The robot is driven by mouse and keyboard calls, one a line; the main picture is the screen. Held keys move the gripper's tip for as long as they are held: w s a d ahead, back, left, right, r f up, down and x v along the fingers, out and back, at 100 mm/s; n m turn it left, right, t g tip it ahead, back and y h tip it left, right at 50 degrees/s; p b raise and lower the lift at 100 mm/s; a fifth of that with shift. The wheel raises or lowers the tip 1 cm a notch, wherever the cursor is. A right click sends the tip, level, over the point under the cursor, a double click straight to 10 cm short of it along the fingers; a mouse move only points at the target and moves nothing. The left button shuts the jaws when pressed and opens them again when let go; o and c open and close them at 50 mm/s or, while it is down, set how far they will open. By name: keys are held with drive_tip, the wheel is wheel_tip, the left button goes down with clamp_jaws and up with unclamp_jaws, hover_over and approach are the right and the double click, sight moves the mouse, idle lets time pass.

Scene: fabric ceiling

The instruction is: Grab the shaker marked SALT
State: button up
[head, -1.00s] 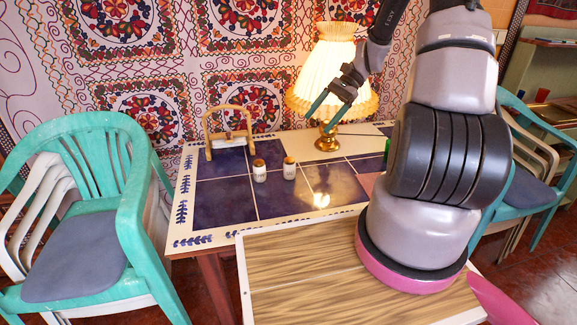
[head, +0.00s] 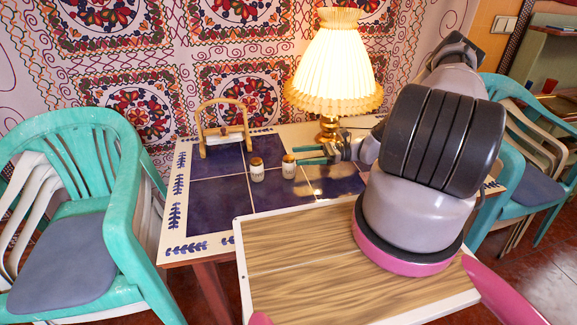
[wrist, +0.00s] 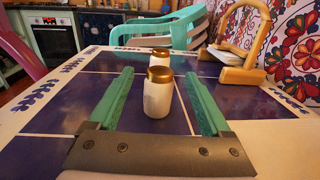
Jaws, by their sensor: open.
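Two small white shakers with gold caps stand upright on the blue tiled table. The right shaker (head: 289,168) is nearest my gripper; it is the nearer shaker (wrist: 158,95) in the wrist view. The left shaker (head: 257,170) shows partly hidden behind it in the wrist view (wrist: 160,56). I cannot read a SALT mark on either. My gripper (head: 300,155) is low over the table, coming from the right. In the wrist view its green fingers (wrist: 159,74) are open, with the nearer shaker seen between them and a gap on both sides.
A wooden-framed holder (head: 224,133) stands at the table's back left. A lit lamp (head: 334,70) stands just behind my gripper. A wood-grained board (head: 300,280) lies in front. Green chairs (head: 80,190) flank the table. The tiles left of the shakers are clear.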

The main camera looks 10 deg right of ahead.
drive_tip(key=a, duration=0.7)
drive_tip(key=shift+w+a+f, duration=0.25)
drive_tip(key=shift+w+a, duration=0.15)
clamp_jaws()
